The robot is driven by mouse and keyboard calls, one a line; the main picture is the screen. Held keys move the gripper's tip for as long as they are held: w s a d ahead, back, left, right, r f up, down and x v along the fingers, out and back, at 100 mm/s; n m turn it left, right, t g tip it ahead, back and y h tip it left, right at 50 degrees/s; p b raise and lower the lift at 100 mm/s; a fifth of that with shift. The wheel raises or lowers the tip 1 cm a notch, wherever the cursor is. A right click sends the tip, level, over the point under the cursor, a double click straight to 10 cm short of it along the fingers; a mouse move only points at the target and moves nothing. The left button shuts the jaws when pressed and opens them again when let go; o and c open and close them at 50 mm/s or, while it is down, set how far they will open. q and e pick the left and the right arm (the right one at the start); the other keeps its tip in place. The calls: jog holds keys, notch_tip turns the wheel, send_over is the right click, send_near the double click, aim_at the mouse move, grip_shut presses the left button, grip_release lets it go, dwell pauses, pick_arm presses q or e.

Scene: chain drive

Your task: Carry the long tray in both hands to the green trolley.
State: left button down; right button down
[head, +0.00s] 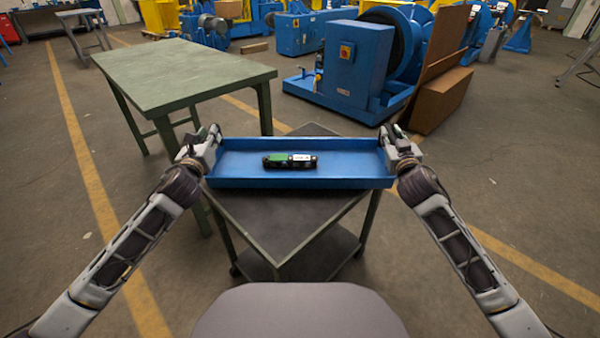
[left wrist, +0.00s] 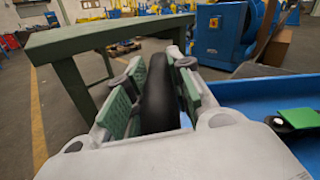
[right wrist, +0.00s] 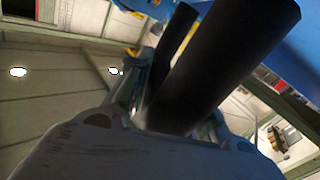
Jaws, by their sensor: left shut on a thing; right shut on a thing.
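The long blue tray (head: 350,181) is level above the dark top of the green-framed trolley (head: 275,232), its ends reaching out to both sides. I cannot tell whether it touches the top. A small black and green object (head: 290,161) lies in the tray, left of its middle. My left gripper (head: 210,143) is shut on the tray's left handle, a black bar (left wrist: 158,95) in the left wrist view. My right gripper (head: 398,143) is shut on the right handle, which shows as a dark bar (right wrist: 225,60) in the right wrist view.
A green table (head: 175,75) stands close behind and left of the trolley. A blue machine (head: 350,70) and cardboard boxes (head: 440,98) stand behind to the right. The floor to the right of the trolley is clear. Yellow floor lines (head: 85,165) run on both sides.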

pick_arm(q)
jog(key=shift+f+b, duration=0.35)
jog(key=shift+b, duration=0.2)
pick_arm(e)
jog(key=shift+f, duration=0.35)
pick_arm(q)
jog(key=c, duration=1.7)
grip_release()
jog(key=shift+f, duration=0.25)
pick_arm(e)
jog(key=c, duration=1.7)
grip_release()
jog(key=shift+f, duration=0.25)
pick_arm(q)
jog(key=o, duration=0.4)
jog(key=shift+s, duration=0.1)
pick_arm(e)
jog(key=o, duration=0.4)
pick_arm(q)
jog(key=shift+o, duration=0.2)
jog(key=shift+s+r, duration=0.1)
jog(key=shift+s, duration=0.25)
pick_arm(e)
jog(key=shift+o, duration=0.2)
jog(key=shift+s+r, duration=0.1)
jog(key=shift+r, duration=0.05)
pick_arm(q)
jog(key=s, duration=0.7)
pick_arm(e)
jog(key=shift+s, duration=0.15)
